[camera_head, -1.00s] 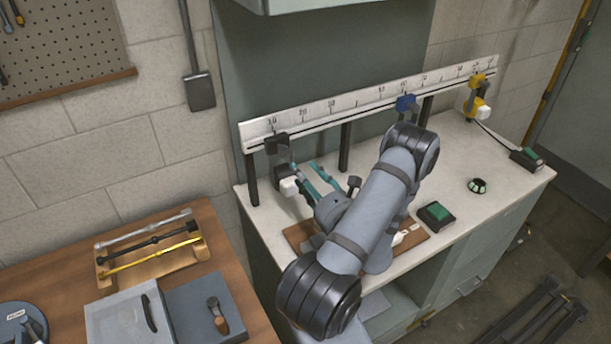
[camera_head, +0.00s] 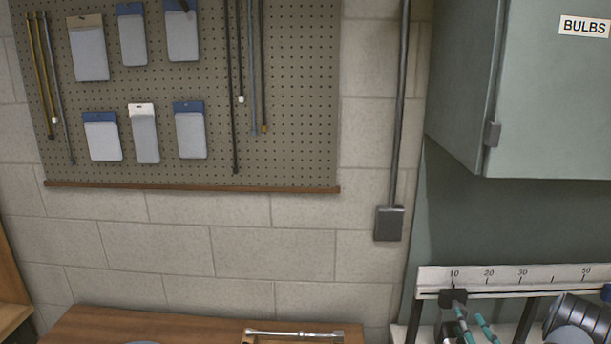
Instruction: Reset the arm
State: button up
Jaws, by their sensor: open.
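Most of my arm is out of view.
A wooden table (camera_head: 130,325) with a silver rod (camera_head: 293,333) is at the bottom. A pegboard (camera_head: 190,95) with hanging packets and rods is on the block wall. A cabinet marked BULBS (camera_head: 545,100) hangs above the rail. A grey box (camera_head: 389,223) and conduit are between them.

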jog(key=w, duration=0.6)
jog(key=shift+d, duration=0.1)
jog(key=shift+s, duration=0.15)
